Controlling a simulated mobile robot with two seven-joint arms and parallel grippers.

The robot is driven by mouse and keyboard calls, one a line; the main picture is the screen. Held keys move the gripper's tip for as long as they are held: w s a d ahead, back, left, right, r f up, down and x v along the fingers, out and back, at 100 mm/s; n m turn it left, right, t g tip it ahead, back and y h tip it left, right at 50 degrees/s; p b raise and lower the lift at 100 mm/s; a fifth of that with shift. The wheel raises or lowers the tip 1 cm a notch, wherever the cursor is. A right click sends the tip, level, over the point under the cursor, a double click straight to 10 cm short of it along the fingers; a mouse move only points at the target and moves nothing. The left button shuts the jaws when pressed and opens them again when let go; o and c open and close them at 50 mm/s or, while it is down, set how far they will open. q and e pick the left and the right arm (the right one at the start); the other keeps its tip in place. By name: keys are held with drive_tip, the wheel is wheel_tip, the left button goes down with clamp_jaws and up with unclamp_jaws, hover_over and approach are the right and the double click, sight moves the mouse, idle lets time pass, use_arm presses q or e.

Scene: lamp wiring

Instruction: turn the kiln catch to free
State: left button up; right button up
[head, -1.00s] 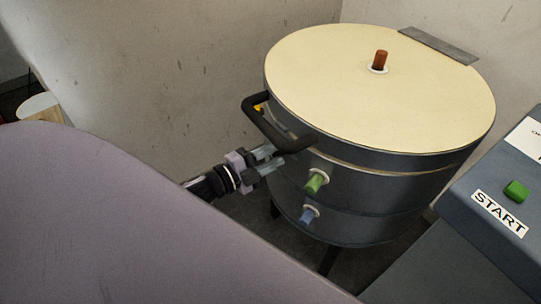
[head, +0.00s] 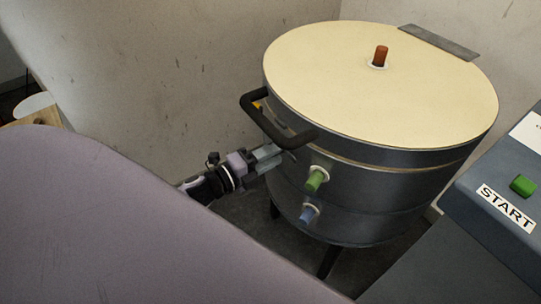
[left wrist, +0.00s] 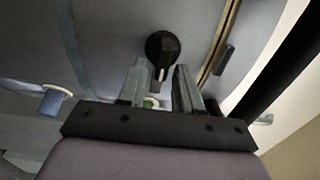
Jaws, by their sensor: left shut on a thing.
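The kiln (head: 350,180) is a dark drum with a cream lid (head: 375,85) and a black bar handle (head: 268,122) at its left. The kiln catch (left wrist: 162,46) is a round black knob with a white mark, on the kiln wall in the left wrist view; the mark points down toward my gripper in that picture. In the head view my left gripper (head: 274,157) reaches the kiln wall just below the handle, and the catch is hidden there. My right gripper is not in view.
Green (head: 316,181) and blue (head: 308,214) plugs stick out of the kiln wall right of my gripper. A brown plug (head: 381,56) stands on the lid. A panel with a green button (head: 523,186) marked START is at the right. Walls stand close behind.

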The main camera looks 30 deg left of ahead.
use_arm(q)
drive_tip(key=o, duration=0.7)
drive_tip(key=shift+c, duration=0.2)
drive_tip(key=v, duration=0.7)
drive_tip(key=shift+s, duration=0.1)
drive_tip(key=s+d+f+n+g+y+p, duration=0.4)
drive_tip(key=s+d+n, duration=0.6)
drive_tip(key=n, duration=1)
wheel_tip(320, 180, down, 2)
drive_tip(key=shift+s+d+f+g+y+p, duration=0.1)
drive_tip(key=shift+s+d+g+y+p, duration=0.3)
drive_tip(key=shift+g+p, duration=0.55)
